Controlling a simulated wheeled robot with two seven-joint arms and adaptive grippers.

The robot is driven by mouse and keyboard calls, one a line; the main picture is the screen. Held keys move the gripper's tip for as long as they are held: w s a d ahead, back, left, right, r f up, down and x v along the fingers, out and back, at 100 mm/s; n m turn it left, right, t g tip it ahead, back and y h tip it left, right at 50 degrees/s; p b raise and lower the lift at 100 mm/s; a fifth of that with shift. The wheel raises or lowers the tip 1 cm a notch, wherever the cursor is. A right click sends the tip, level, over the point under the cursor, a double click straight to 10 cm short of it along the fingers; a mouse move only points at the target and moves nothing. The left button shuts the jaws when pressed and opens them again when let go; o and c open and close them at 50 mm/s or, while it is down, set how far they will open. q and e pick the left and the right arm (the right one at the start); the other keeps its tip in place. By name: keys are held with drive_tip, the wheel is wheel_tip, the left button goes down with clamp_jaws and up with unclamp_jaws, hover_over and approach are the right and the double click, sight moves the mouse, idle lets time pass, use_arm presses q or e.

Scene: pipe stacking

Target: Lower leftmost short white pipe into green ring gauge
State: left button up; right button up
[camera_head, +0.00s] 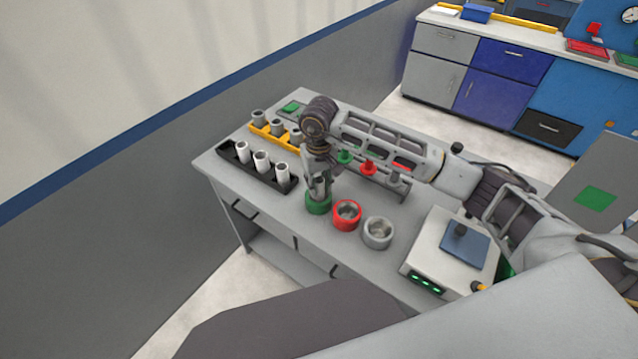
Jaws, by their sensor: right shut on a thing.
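My right gripper (318,187) points down above the green ring gauge (318,207) on the grey table. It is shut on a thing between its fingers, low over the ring. The held thing is mostly hidden by the fingers; it looks like a short pale pipe, and I cannot tell how far its lower end is inside the ring. Several short white pipes (262,162) stand upright in the black rack (267,180) to the left, and the rack's left end looks empty. My left gripper is not in view.
Red (347,223) and grey (377,241) ring gauges stand right of the green one. A yellow rack (268,132) with grey pipes is behind the black rack. Small green and red knobbed pieces (367,167) stand behind. A white box (452,262) with a blue plate is at right.

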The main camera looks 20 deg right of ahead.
drive_tip(key=o, duration=1)
drive_tip(key=shift+c, duration=0.2)
drive_tip(key=shift+r, duration=4)
drive_tip(key=shift+r, duration=0.15)
